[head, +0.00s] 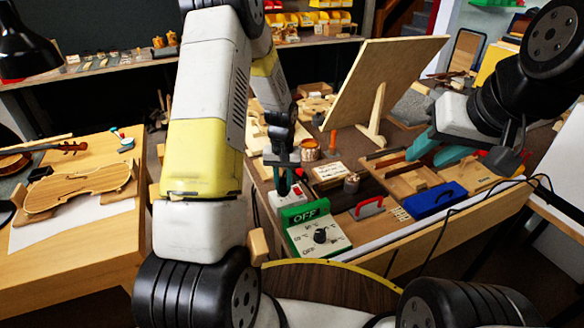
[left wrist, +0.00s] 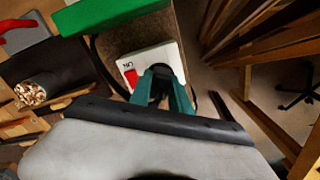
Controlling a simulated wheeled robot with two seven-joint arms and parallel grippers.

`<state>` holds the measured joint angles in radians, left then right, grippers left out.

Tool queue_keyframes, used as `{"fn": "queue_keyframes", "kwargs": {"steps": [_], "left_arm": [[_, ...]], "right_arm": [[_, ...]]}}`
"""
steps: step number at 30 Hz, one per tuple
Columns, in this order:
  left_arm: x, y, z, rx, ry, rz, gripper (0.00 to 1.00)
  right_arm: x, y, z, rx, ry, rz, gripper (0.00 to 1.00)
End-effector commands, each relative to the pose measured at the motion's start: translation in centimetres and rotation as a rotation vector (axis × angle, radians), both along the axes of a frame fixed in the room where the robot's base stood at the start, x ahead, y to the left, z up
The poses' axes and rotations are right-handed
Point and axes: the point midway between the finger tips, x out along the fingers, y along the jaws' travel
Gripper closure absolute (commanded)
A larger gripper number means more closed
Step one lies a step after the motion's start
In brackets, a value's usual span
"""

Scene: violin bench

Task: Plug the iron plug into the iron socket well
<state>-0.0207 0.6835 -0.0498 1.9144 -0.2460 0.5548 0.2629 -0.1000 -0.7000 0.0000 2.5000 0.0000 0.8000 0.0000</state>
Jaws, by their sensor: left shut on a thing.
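The white iron socket box (head: 276,204) with a red rocker switch stands at the bench's near left corner, and it also shows in the left wrist view (left wrist: 139,62). My left gripper (head: 283,188) points down right over the box. It is shut on the dark iron plug (left wrist: 158,72), which is mostly hidden between its teal fingers. The plug is at the box's top face, beside the red switch. I cannot tell whether it is in the well, which is covered. My right gripper (head: 436,150) is empty, its teal fingers apart, over the wooden trays at the right.
A red-handled tool (head: 369,208), a blue case (head: 434,199) and a dark cable (head: 447,228) lie to the right. An upright board (head: 382,85) stands behind.

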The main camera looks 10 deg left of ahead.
Motion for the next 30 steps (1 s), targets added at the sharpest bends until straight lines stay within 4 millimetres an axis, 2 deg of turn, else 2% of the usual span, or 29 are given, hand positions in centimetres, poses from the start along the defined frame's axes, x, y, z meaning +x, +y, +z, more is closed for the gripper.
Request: {"fn": "queue_keyframes", "kwargs": {"steps": [30], "left_arm": [[0.0, 0.0, -2.5, 0.0, 0.0, 0.0, 1.0]], "right_arm": [[0.0, 0.0, 0.0, 0.0, 0.0, 0.0, 0.64]]}}
